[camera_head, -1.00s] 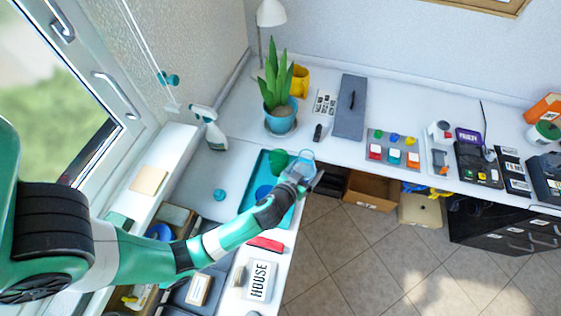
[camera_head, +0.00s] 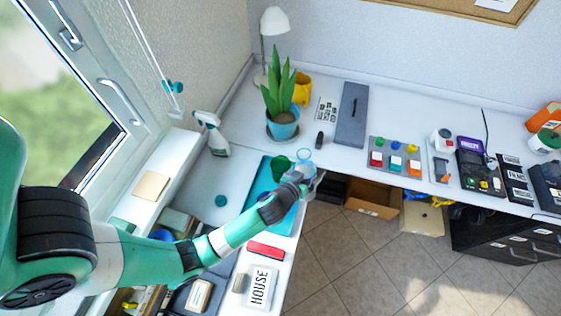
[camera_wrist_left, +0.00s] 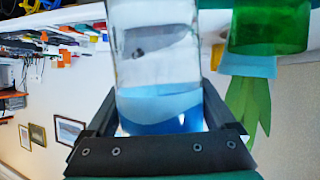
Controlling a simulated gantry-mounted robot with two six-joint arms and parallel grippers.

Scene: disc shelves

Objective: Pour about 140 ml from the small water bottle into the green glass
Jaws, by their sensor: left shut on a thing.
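My left gripper (camera_head: 302,178) is shut on the small water bottle (camera_head: 304,156), which is clear and tinted pale blue. In the left wrist view the bottle (camera_wrist_left: 158,55) fills the space between the fingers, with a blue band towards the fingers. That view is turned over, with the plant's leaves pointing down. I cannot tell the bottle's exact tilt or water level. The green glass (camera_head: 281,166) stands on the teal tray (camera_head: 256,185), just left of the bottle in the head view. It also shows in the wrist view (camera_wrist_left: 270,25), beside the bottle. My right gripper is out of view.
A potted plant (camera_head: 282,125) and a yellow container (camera_head: 302,90) stand behind the glass. A spray bottle (camera_head: 214,135) is to the left. A red block (camera_head: 266,249) and HOUSE box (camera_head: 260,287) lie nearer. The desk's edge is just right of the gripper.

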